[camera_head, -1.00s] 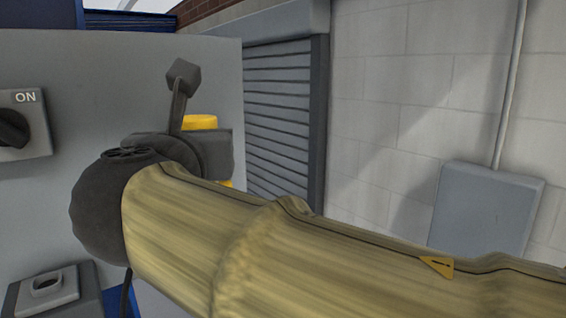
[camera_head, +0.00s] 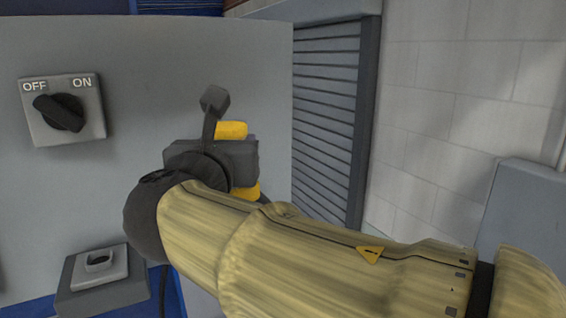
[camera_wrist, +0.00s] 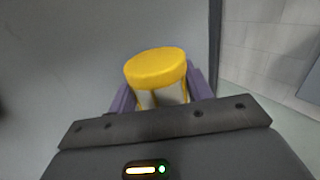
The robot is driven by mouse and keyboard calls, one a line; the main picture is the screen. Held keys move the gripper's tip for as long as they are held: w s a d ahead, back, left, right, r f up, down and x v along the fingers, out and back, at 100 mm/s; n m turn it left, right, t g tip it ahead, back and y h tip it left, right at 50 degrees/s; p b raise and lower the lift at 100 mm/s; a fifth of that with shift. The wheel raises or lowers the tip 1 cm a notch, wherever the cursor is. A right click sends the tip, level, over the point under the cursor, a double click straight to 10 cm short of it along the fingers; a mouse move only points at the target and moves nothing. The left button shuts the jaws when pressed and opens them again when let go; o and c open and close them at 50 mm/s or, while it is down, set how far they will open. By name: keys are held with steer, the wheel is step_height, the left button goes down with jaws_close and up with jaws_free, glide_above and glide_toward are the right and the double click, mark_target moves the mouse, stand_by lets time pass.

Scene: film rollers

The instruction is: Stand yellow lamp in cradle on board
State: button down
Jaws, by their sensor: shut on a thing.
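The yellow lamp (camera_wrist: 156,68) is between the purple fingers of my gripper (camera_wrist: 162,92) in the wrist view, its yellow cap up and a clear or pale body below. My gripper is shut on it. In the head view the lamp's yellow top (camera_head: 231,130) and lower yellow part (camera_head: 246,190) show behind my dark gripper (camera_head: 240,160), which hides its middle. A cradle with a round ring (camera_head: 100,261) sits on a grey block at lower left, empty and apart from the lamp. The grey board (camera_head: 130,180) stands upright behind it.
A rotary OFF/ON switch (camera_head: 62,110) is on the board, above the ring cradle. A grey shutter (camera_head: 325,120) and a pale block wall (camera_head: 440,100) stand to the right. A grey box (camera_head: 525,215) is on the wall at right.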

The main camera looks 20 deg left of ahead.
step_height(320, 180, down, 2)
steer(key=shift+f, duration=0.6)
steer(key=shift+w+a+f, duration=0.1)
steer(key=shift+w, duration=0.2)
steer(key=shift+s+f, duration=0.15)
steer(key=shift+s, duration=0.05)
steer(key=c, duration=0.6)
jaws_free()
steer(key=shift+w, duration=0.1)
